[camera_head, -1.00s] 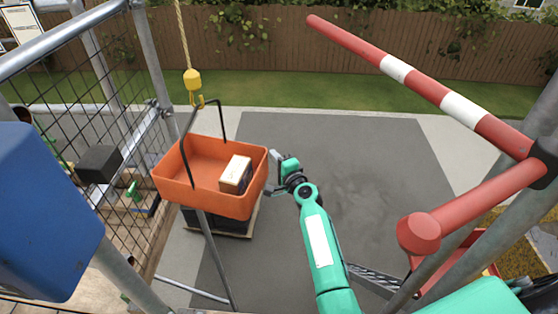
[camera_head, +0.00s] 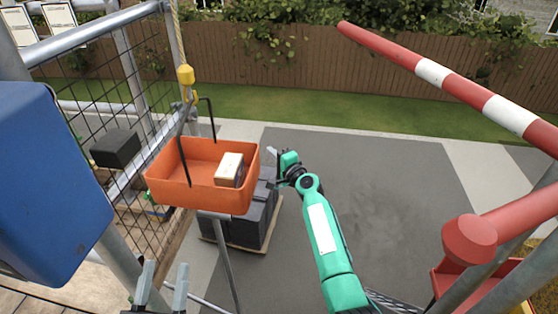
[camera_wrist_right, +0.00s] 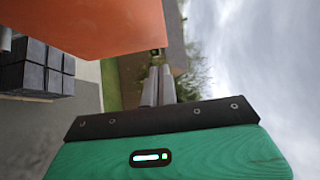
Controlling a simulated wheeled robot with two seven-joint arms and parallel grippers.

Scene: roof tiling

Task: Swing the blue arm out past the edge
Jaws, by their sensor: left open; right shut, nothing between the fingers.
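A large blue body (camera_head: 45,185) fills the left edge of the head view; whether it is part of the blue arm I cannot tell, and no blue boom shows. An orange tub (camera_head: 190,187) with a small box (camera_head: 229,169) in it hangs from a yellow hook (camera_head: 186,78) on a rope. My right gripper (camera_head: 273,156), on the green arm, is shut and empty at the tub's right side. In the right wrist view its fingers (camera_wrist_right: 159,86) are by the orange tub (camera_wrist_right: 85,25); contact is unclear. My left gripper (camera_head: 165,276) is open and empty at the bottom left.
A mesh guard (camera_head: 90,95) and metal rails stand at left. A red-and-white barrier pole (camera_head: 430,72) crosses the upper right. Dark stacked blocks (camera_head: 250,222) stand on a pallet below the tub. The grey paving (camera_head: 390,190) beyond is clear.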

